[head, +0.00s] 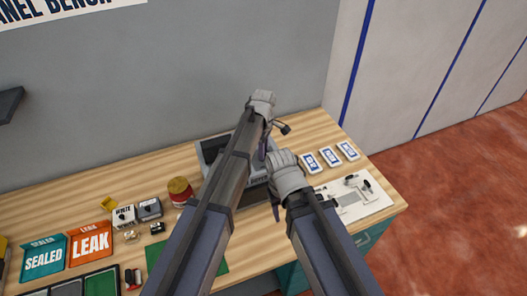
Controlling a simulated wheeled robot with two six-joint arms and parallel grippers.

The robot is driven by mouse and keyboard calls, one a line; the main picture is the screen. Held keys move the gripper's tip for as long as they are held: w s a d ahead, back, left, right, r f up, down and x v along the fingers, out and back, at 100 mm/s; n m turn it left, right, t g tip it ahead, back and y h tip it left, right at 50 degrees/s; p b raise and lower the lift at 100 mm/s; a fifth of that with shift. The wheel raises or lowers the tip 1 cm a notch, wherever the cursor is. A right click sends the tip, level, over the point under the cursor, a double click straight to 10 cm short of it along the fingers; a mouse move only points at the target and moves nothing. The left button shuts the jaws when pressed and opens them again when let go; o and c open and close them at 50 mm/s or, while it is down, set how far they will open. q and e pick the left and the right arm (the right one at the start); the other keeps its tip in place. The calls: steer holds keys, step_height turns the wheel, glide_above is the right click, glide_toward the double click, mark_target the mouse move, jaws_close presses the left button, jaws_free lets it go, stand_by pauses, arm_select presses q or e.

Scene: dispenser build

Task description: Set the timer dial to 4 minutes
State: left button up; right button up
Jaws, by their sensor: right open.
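I cannot make out the timer dial for certain, nor its setting. A grey box-like unit (213,146) stands at the back of the bench, and my arms hide much of it. My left gripper (263,149) points down over the right part of this unit; its fingertips are too small and covered to read. My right gripper (275,210) is lower and nearer, in front of the unit, and is open. Whether either gripper touches anything is hidden. A white panel (377,205) with small dark fittings lies to the right of my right gripper.
Several blue-and-white cards (328,156) lie at the back right. A green mat (213,257) lies in front. A grey wall closes the back.

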arm_select(q)
jaws_close()
steer(key=shift+m, duration=0.4)
steer(key=m, duration=0.3)
steer(key=shift+m, duration=2.5)
steer(key=shift+o, duration=1.4)
jaws_free()
